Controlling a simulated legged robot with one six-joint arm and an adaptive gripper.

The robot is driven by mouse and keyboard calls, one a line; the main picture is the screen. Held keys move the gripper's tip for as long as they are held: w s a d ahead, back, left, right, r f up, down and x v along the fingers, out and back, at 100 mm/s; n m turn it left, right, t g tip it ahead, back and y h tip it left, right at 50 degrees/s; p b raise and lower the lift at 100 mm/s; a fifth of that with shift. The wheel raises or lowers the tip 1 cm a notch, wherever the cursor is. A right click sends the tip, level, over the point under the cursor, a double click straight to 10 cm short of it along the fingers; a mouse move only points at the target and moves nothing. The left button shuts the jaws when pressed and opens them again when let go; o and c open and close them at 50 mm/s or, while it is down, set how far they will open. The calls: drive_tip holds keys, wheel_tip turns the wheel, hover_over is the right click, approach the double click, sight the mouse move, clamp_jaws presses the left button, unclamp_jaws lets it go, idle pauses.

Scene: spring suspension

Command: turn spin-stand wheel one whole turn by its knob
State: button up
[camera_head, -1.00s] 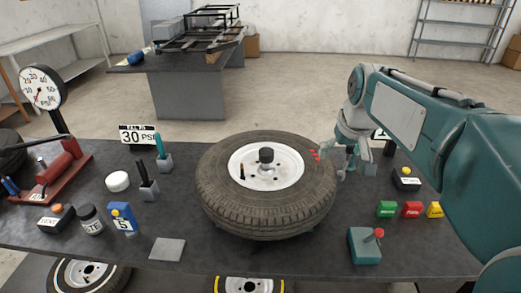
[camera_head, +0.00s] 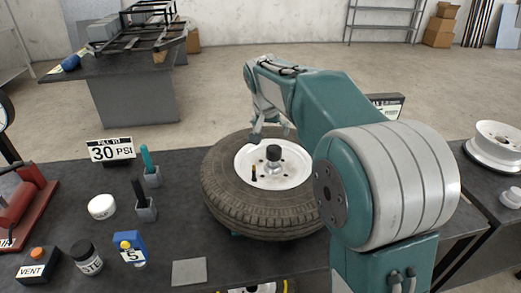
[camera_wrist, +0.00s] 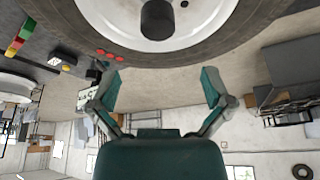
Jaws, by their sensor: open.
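The spin-stand wheel lies flat on the dark table, a black tyre (camera_head: 225,195) around a white rim (camera_head: 290,172) with a dark round hub piece (camera_head: 273,153) in its middle. A small dark upright peg (camera_head: 253,173) stands on the rim left of the hub; I cannot tell for sure if it is the knob. My gripper (camera_head: 270,132) is at the far edge of the wheel, apart from the peg. In the wrist view my gripper (camera_wrist: 162,78) is open and empty, with the tyre (camera_wrist: 160,57) beyond the fingertips. My arm hides the wheel's right side.
A 30 PSI sign (camera_head: 110,150), teal-handled tool holder (camera_head: 152,177), white puck (camera_head: 101,207), dark jar (camera_head: 86,257) and blue block (camera_head: 130,248) stand left of the wheel. A flat grey plate (camera_head: 189,272) lies in front. Red dots (camera_wrist: 110,53) show beside the tyre.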

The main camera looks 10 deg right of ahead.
sight(273, 149)
drive_tip(key=f, duration=0.1)
drive_tip(key=w+d+f, duration=0.1)
drive_tip(key=f, duration=0.1)
drive_tip(key=d+f, duration=0.1)
drive_tip(key=shift+w+d+f, duration=0.15)
drive_tip(key=shift+w+f, duration=0.05)
drive_tip(key=shift+w, duration=0.05)
drive_tip(key=f, duration=0.1)
drive_tip(key=w+a+f, duration=0.1)
drive_tip(key=f, duration=0.2)
drive_tip(key=shift+w+a+f, duration=0.2)
drive_tip(key=shift+w+f, duration=0.05)
drive_tip(key=shift+w, duration=0.1)
drive_tip(key=shift+w+d+f, duration=0.1)
drive_tip(key=shift+f, duration=0.15)
drive_tip(key=shift+d+f, duration=0.1)
drive_tip(key=shift+d, duration=0.7)
drive_tip(key=shift+a, duration=0.1)
drive_tip(key=c, duration=0.8)
drive_tip(key=shift+a, duration=0.2)
drive_tip(key=c, duration=0.4)
drive_tip(key=shift+a, duration=0.1)
drive_tip(key=shift+c, duration=0.6)
